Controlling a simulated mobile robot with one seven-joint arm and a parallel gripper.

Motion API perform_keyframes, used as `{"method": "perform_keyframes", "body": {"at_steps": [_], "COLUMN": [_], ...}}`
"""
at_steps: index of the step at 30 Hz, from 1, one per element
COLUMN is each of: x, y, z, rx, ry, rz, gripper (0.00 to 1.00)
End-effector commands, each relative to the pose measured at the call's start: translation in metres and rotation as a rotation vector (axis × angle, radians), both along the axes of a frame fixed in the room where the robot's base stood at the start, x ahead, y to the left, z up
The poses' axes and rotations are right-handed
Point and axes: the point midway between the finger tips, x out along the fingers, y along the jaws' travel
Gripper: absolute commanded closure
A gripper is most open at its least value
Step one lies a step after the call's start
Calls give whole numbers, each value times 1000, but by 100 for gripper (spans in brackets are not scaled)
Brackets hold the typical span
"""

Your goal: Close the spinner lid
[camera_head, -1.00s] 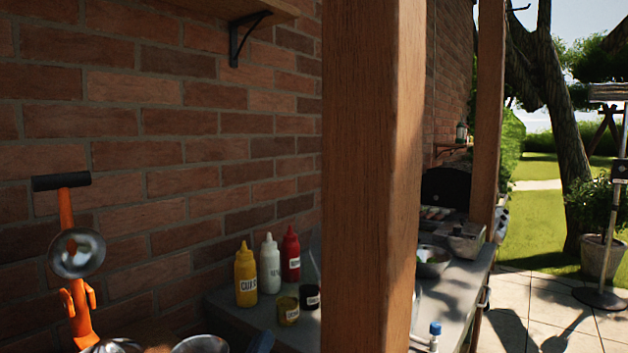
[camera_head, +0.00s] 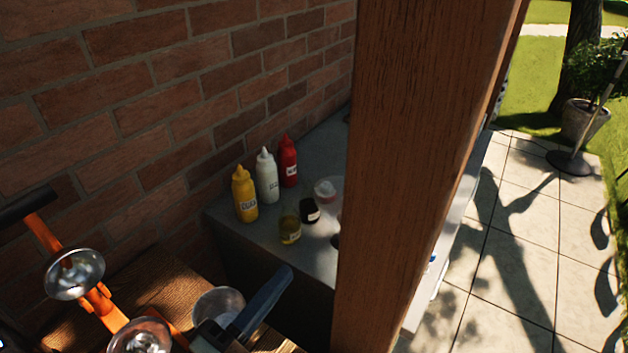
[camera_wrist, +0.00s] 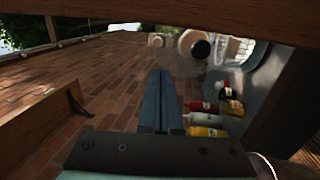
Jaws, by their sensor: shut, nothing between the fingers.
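I cannot pick out the spinner or its lid with certainty in either view; a wooden post hides much of the counter in the head view. My gripper (camera_head: 284,276) shows at the bottom of the head view, its blue-grey fingers pointing up and right, left of the post. In the wrist view my gripper (camera_wrist: 160,76) has its two fingers pressed together with nothing between them. A pale, round, rimmed shape (camera_wrist: 195,46) lies beyond the fingertips in the wrist view; I cannot tell what it is.
The wooden post (camera_head: 425,150) stands just right of my gripper. Yellow (camera_head: 244,195), white (camera_head: 267,176) and red (camera_head: 288,161) bottles and small jars (camera_head: 290,228) stand on the grey counter (camera_head: 245,226). An orange lever tool (camera_head: 102,301) and a clear bowl (camera_head: 219,302) are at lower left.

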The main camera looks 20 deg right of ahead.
Motion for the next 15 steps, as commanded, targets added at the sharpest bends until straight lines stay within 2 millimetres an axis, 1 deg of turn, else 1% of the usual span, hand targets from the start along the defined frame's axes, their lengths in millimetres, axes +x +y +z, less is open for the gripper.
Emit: {"method": "perform_keyframes", "body": {"at_steps": [5,8,15], "x": [8,18,49], "y": [-12,-26,-68], "z": [4,10,19], "rx": [-1,-1,0], "ry": [1,-1,-1], "rz": [-4,-5,-5], "gripper": [100,100,100]}}
